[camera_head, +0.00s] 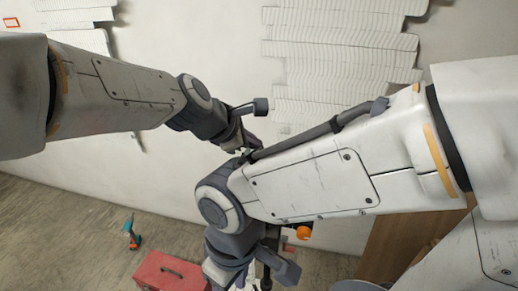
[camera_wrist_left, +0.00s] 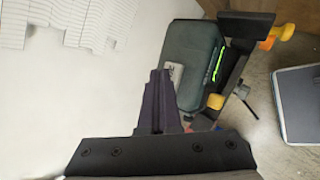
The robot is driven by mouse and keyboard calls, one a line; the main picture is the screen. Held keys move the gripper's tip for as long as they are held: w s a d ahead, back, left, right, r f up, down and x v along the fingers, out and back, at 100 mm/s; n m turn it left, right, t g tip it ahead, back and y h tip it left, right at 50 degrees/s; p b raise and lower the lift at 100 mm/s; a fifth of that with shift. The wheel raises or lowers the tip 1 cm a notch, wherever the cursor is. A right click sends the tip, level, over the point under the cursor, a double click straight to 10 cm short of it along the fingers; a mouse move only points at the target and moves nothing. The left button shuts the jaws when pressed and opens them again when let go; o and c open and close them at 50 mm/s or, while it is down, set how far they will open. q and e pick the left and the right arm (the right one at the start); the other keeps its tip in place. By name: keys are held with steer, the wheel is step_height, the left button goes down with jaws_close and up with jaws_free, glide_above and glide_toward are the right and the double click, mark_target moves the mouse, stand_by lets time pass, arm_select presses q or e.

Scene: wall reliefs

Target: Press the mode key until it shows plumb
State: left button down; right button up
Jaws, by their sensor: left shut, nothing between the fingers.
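A dark grey-green boxy device (camera_wrist_left: 190,58) sits in a black bracket (camera_wrist_left: 234,72) in the left wrist view. A bright green line shows on its side, and a small pale panel (camera_wrist_left: 176,73) on its near face. I cannot make out a mode key or read any mode. My left gripper (camera_wrist_left: 160,74) is shut and empty; its tip appears just beside the device's lower left edge, and contact cannot be told. In the head view the left gripper (camera_head: 243,151) is partly hidden behind my right arm. My right gripper (camera_head: 245,284) is at the bottom edge, its fingers unclear.
Orange-yellow knobs (camera_wrist_left: 285,31) stick out from the bracket; an orange knob (camera_head: 303,232) shows in the head view. A red toolbox (camera_head: 168,275) and a teal drill (camera_head: 131,232) are on the floor. White ribbed relief panels (camera_head: 340,60) cover part of the wall.

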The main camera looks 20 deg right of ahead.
arm_select(q)
steer(key=shift+r+p, duration=0.35)
steer(key=shift+r, duration=0.2)
step_height(320, 180, up, 5)
steer(key=p, duration=0.5)
steer(key=shift+r, duration=0.1)
stand_by(0.8)
